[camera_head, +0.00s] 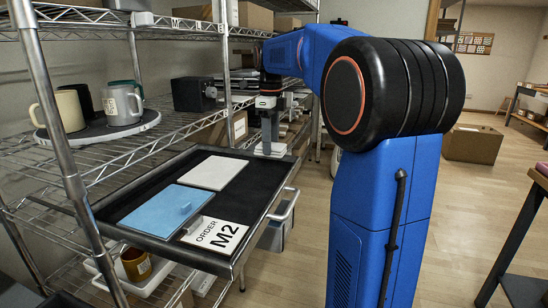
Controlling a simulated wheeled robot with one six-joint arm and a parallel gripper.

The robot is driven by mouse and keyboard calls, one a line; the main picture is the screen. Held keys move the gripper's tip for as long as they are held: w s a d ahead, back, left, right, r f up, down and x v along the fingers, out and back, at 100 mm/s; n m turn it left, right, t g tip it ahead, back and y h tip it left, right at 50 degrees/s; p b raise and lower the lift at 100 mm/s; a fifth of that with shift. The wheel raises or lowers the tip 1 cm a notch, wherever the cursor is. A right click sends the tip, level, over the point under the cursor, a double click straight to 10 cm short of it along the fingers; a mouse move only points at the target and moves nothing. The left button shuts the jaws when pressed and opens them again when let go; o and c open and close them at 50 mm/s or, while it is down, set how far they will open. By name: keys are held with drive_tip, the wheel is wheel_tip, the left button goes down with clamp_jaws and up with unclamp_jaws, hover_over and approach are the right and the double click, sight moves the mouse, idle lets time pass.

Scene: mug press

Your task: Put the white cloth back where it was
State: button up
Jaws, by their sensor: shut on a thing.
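A flat off-white cloth (213,172) lies on the black tray (137,191), towards its back.
A card reading ORDER M2 (217,234) lies at the tray's front. On the wire shelf to the left, mugs (122,105) stand on a round grey board (98,133), near a black device (193,94). A cardboard box (472,144) stands on the open floor to the right.

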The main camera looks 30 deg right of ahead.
drive_tip(key=shift+a+f, duration=0.1)
drive_tip(key=shift+f, duration=2.3)
drive_tip(key=shift+f, duration=0.1)
drive_tip(key=o, duration=1)
wheel_tip(320, 180, up, 12)
drive_tip(key=shift+r, duration=0.1)
